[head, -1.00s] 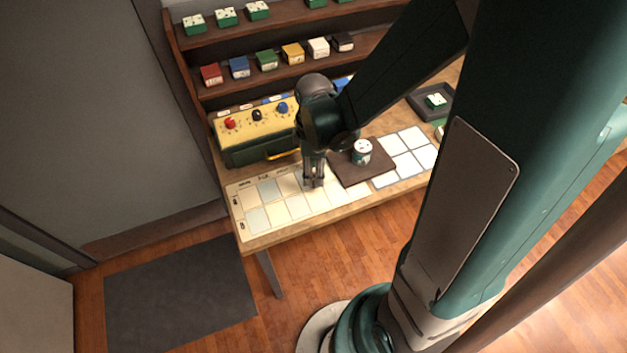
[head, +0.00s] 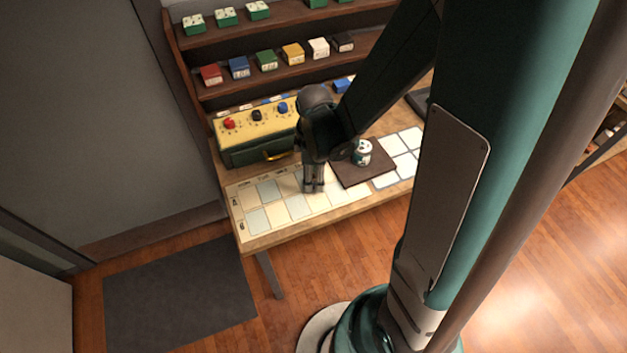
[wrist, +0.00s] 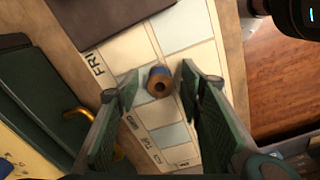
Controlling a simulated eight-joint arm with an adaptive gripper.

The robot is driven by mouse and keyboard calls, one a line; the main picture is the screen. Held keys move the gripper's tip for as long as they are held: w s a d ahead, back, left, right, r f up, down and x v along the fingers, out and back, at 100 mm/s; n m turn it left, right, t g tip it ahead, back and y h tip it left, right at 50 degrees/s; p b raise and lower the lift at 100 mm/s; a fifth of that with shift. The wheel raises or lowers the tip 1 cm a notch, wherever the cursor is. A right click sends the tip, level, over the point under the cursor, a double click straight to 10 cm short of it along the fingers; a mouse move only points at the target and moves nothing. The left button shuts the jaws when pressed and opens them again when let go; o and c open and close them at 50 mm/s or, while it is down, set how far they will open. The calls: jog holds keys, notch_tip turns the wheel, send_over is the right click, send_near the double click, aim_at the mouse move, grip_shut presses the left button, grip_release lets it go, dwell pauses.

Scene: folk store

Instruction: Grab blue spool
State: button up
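In the wrist view a small spool (wrist: 160,82) with a brown end and a dark blue side stands on the pale grid sheet (wrist: 182,35), near the "FRI" label. My gripper (wrist: 149,82) is open, with its two green fingers spread to either side of the spool. I see a gap on both sides, and nothing is held. In the head view my gripper (head: 314,186) points down over the sheet (head: 255,220) at the table's front. The spool is not distinguishable there, hidden by the gripper or too small.
A green box (head: 245,151) with a yellow top carrying red, black and blue knob-like pieces stands left of the arm. A dark brown mat (head: 350,176) holds a white-and-green tin (head: 362,152). Shelves (head: 275,78) with small coloured boxes rise behind.

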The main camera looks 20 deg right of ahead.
jog(key=c, duration=0.8)
jog(key=shift+r, duration=0.2)
jog(key=shift+r+p, duration=0.8)
jog(key=shift+r, duration=4)
